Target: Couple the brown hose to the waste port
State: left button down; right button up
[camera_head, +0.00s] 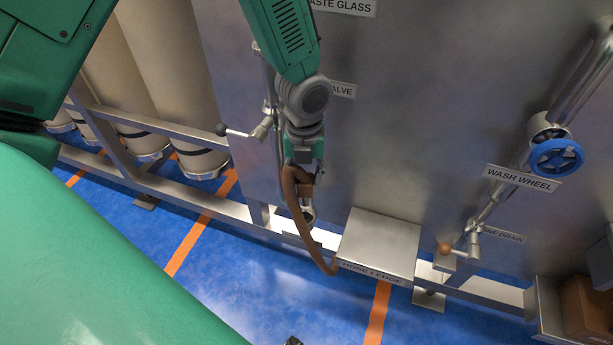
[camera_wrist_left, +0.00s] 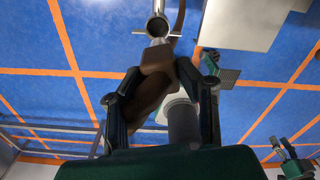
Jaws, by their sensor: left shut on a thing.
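The brown hose (camera_head: 320,252) hangs in a curve from my left gripper (camera_head: 304,172) past the left side of the hose ledge (camera_head: 380,240). My left gripper, also in the left wrist view (camera_wrist_left: 160,92), is shut on the hose near its brown end block (camera_wrist_left: 157,59). The waste port looks to be the open metal pipe end (camera_wrist_left: 158,25), just beyond the hose end; in the head view the pipe (camera_head: 309,214) is just below the gripper. Whether hose and pipe touch is unclear. A dark, green-backed gripper at the wrist view's lower right (camera_wrist_left: 290,160) looks like my right one; its jaws are unclear.
A lever valve (camera_head: 262,130) stands left of my left gripper. A blue wash wheel (camera_head: 556,157) and a drain lever (camera_head: 445,249) are to the right. A steel rail (camera_head: 240,212) runs low along the front. A brown box (camera_head: 588,310) sits at lower right.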

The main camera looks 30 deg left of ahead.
aim_at(306, 192)
pick_arm(q)
jog(key=m, duration=0.1)
jog(key=a+f+m, duration=0.1)
jog(key=m, duration=0.1)
jog(key=shift+w+a, duration=0.25)
jog(key=shift+w, duration=0.05)
jog(key=shift+d+r, duration=0.15)
jog(key=shift+d, duration=0.65)
jog(key=shift+d+r, duration=0.1)
jog(key=shift+d, duration=0.05)
jog(key=shift+p, duration=0.45)
jog(key=f, duration=0.1)
jog(key=a+f+b, duration=0.1)
jog(key=f+b, duration=0.1)
jog(key=f, duration=0.1)
jog(key=shift+a+f, duration=0.1)
jog(key=shift+a, duration=0.2)
jog(key=shift+d+f, duration=0.35)
jog(key=shift+f, duration=0.25)
jog(key=shift+d+f+b, duration=0.2)
jog(key=shift+d+b, duration=0.1)
jog(key=shift+b, duration=0.05)
jog(key=shift+a+f, duration=0.15)
jog(key=shift+a, duration=0.4)
jog(key=shift+d+p, duration=0.35)
jog(key=shift+d, duration=0.35)
pick_arm(e)
jog(key=shift+f, duration=0.6)
